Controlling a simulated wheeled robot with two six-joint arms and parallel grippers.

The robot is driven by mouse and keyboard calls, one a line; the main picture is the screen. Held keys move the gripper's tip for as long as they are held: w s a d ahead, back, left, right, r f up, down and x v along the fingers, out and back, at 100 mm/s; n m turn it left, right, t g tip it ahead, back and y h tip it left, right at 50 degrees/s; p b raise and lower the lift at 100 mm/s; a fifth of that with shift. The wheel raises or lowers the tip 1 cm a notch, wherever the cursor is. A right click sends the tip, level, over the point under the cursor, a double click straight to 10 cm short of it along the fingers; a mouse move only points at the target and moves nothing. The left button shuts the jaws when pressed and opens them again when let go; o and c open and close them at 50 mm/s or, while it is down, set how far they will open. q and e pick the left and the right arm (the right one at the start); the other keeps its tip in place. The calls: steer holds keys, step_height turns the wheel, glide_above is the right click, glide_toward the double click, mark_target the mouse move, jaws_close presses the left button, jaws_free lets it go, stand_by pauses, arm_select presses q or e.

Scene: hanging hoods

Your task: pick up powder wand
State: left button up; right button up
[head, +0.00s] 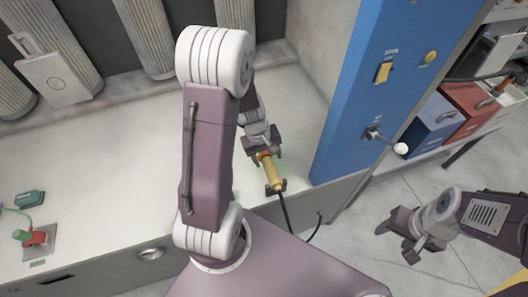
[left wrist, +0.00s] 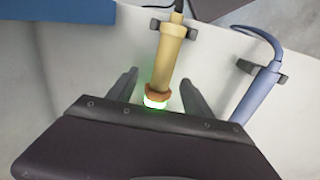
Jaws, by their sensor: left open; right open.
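A tan-yellow wand (head: 271,173) lies near the bench's front edge beside the blue column, with a dark hose at its near end. In the left wrist view the wand (left wrist: 168,55) has a brown collar and a glowing greenish-white tip, and sits in a dark clip. My left gripper (head: 262,147) is open at the tip end. In its wrist view the fingers (left wrist: 158,82) stand on both sides of the wand, with gaps. A blue wand (left wrist: 256,92) with a blue hose lies to the right there. Which one is the powder wand is not labelled. My right gripper (head: 397,242) is open and empty over the floor.
A blue column (head: 350,125) with a yellow switch and a lever (head: 385,140) rises right of the wand. The bench top (head: 110,165) is largely clear. A red-and-green control (head: 30,238) sits at left. Blue (head: 430,125) and red (head: 470,108) boxes stand at right.

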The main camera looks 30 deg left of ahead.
mark_target(268, 164)
arm_select(q)
steer(key=shift+a+f, duration=0.15)
steer(key=shift+s+a+f, duration=0.1)
steer(key=shift+a+f, duration=0.05)
steer(key=shift+f, duration=0.15)
steer(key=f, duration=0.1)
steer(key=f+b, duration=0.1)
steer(key=f, duration=0.1)
steer(key=f+b, duration=0.1)
steer(key=shift+w+d+f, duration=0.15)
steer(key=shift+w+d, duration=0.15)
steer(key=shift+w, duration=0.05)
steer(key=shift+w+f, duration=0.1)
steer(key=shift+f, duration=0.05)
steer(key=c, duration=0.4)
jaws_close()
